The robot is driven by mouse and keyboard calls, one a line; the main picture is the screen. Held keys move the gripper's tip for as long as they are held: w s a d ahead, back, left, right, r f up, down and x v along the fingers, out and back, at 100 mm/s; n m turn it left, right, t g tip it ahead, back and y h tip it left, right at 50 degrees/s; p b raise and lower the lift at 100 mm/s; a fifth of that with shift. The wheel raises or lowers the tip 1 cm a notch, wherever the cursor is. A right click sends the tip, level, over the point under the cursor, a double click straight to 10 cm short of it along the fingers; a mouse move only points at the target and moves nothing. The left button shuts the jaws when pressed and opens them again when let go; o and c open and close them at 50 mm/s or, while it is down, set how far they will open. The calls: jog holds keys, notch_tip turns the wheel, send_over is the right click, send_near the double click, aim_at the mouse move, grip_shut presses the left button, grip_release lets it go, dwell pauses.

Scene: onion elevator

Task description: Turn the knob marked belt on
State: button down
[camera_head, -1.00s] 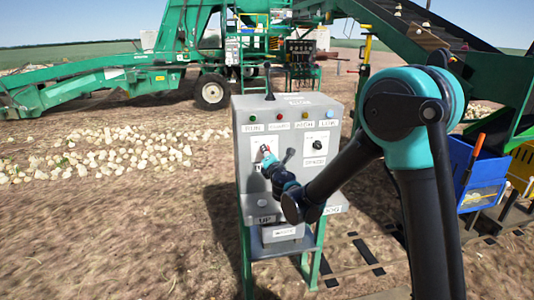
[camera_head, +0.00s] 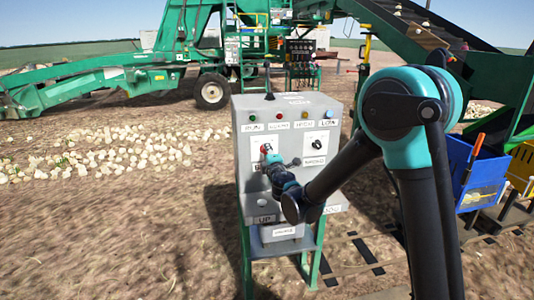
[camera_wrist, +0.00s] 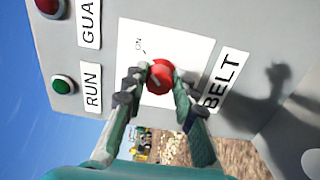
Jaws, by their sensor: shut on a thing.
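The red belt knob (camera_wrist: 160,77) sits on a white plate on the grey control box, beside the label BELT (camera_wrist: 225,82). An ON mark (camera_wrist: 139,45) is printed on the plate, up and left of the knob in the wrist view. My gripper (camera_wrist: 158,80) has one finger on each side of the knob and is shut on it. A pale line shows on the knob's face, but its exact setting is hard to read. In the head view the knob (camera_head: 266,148) shows just above my gripper (camera_head: 268,159).
The control box (camera_head: 291,104) also bears a speed knob (camera_head: 317,144), several coloured lights and a small black lever on top. A green conveyor machine (camera_head: 180,60) stands behind. Blue (camera_head: 478,180) and yellow crates are at the right. Onions lie on the ground at left.

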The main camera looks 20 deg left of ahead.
dwell(0.4)
jog(key=c, duration=1.2)
grip_release()
jog(key=v, duration=1.2)
jog(key=shift+s, duration=0.1)
